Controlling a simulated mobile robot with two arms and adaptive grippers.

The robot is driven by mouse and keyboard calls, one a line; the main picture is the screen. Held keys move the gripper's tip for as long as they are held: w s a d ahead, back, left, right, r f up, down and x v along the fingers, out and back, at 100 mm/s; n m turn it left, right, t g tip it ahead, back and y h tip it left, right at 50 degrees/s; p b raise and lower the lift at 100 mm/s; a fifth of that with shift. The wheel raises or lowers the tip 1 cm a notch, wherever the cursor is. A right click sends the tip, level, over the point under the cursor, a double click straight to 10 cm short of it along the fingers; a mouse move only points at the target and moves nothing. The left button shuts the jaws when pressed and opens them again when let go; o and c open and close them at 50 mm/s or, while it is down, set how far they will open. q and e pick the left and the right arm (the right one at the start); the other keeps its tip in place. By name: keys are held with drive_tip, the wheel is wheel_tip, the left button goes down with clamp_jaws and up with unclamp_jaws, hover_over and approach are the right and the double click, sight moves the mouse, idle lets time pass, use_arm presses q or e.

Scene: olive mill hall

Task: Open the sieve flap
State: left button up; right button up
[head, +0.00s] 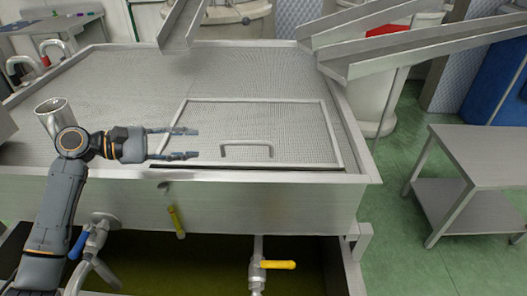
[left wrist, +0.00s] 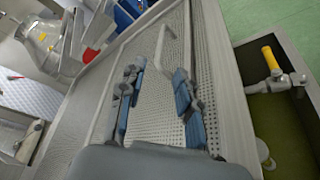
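The sieve flap (head: 285,120) is a framed perforated panel in the top of the steel sieve tank, lying flat in the head view. Its bar handle (head: 246,146) stands up near the front edge. My left gripper (head: 190,143) is open and empty, its fingers pointing right toward the handle, a short way left of it. In the left wrist view the handle (left wrist: 166,45) lies ahead, just beyond the spread fingertips (left wrist: 158,70). The fingers do not touch it. My right gripper is not in view.
Steel chutes (head: 375,40) overhang the tank's back right. A low steel table (head: 490,150) stands to the right, with green floor between. A metal jug (head: 52,112) shows at the left behind my arm.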

sight(240, 143)
use_arm(q)
drive_tip(key=p+x, duration=0.2)
drive_tip(key=x, duration=0.5)
drive_tip(key=shift+w+d+f, duration=0.1)
drive_tip(key=shift+d, duration=0.25)
drive_tip(key=x, duration=0.4)
drive_tip(key=shift+w+d+f+p, duration=0.1)
drive_tip(key=shift+w+d+p, duration=0.05)
drive_tip(key=shift+d+p, duration=0.2)
drive_tip(key=shift+w+d+f, duration=0.25)
drive_tip(key=shift+w+d, duration=0.05)
drive_tip(key=shift+d, duration=0.35)
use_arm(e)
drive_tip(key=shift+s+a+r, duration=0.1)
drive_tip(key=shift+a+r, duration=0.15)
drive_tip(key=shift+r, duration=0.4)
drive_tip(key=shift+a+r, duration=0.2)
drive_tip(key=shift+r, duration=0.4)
use_arm(q)
drive_tip(key=c, duration=0.7)
clamp_jaws()
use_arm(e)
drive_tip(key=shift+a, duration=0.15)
